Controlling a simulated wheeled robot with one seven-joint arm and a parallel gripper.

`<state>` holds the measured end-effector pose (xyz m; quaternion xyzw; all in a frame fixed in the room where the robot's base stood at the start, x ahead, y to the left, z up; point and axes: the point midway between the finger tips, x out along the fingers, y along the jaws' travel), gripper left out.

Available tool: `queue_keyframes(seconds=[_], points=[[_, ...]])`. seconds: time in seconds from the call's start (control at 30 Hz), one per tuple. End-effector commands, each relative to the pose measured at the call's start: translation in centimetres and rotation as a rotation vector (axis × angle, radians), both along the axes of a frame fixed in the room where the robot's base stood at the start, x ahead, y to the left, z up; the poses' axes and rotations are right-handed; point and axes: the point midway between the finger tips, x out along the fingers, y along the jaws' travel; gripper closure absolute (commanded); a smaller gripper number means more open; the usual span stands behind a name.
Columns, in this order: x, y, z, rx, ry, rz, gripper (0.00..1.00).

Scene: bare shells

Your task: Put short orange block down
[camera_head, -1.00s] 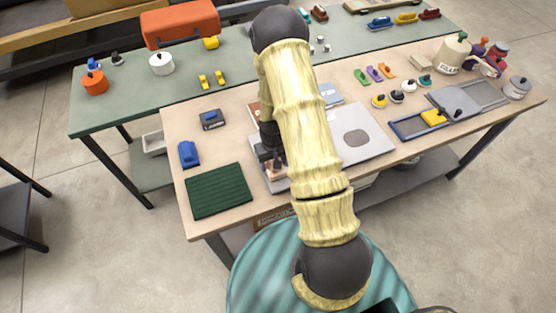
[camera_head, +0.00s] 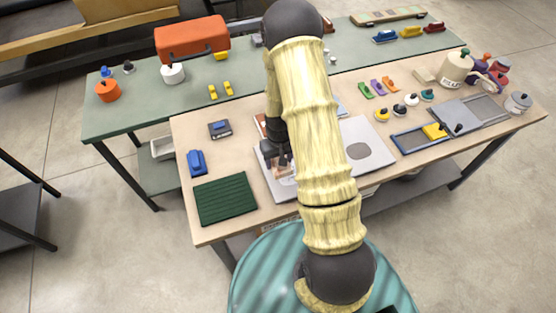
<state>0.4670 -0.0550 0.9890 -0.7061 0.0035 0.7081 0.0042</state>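My gripper (camera_head: 281,158) is dark and points down over the left part of a light grey board (camera_head: 366,150) on the near table. A small pale orange-pink piece (camera_head: 284,171) shows right at its fingertips; it may be the short orange block. It is too small and partly covered to tell whether the fingers grip it or whether it touches the board. My pale yellow arm hides the middle of the board.
A dark green ribbed mat (camera_head: 225,199) and a blue block (camera_head: 197,163) lie left of the board. A dark box (camera_head: 220,129) sits behind them. Small coloured pieces (camera_head: 377,87), a blue-framed tray (camera_head: 417,138) and a cream pot (camera_head: 457,67) stand right. Bare tabletop separates them.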

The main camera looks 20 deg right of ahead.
Motion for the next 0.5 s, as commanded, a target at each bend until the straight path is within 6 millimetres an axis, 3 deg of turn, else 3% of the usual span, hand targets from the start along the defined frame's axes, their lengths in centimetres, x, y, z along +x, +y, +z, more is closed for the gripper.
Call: queue_keyframes(seconds=[0.37, 0.5], points=[[0.0, 0.0, 0.0, 0.000, -0.001, 0.000, 0.71], [0.3, 0.5, -1.0, 0.000, 0.000, 0.004, 0.71]])
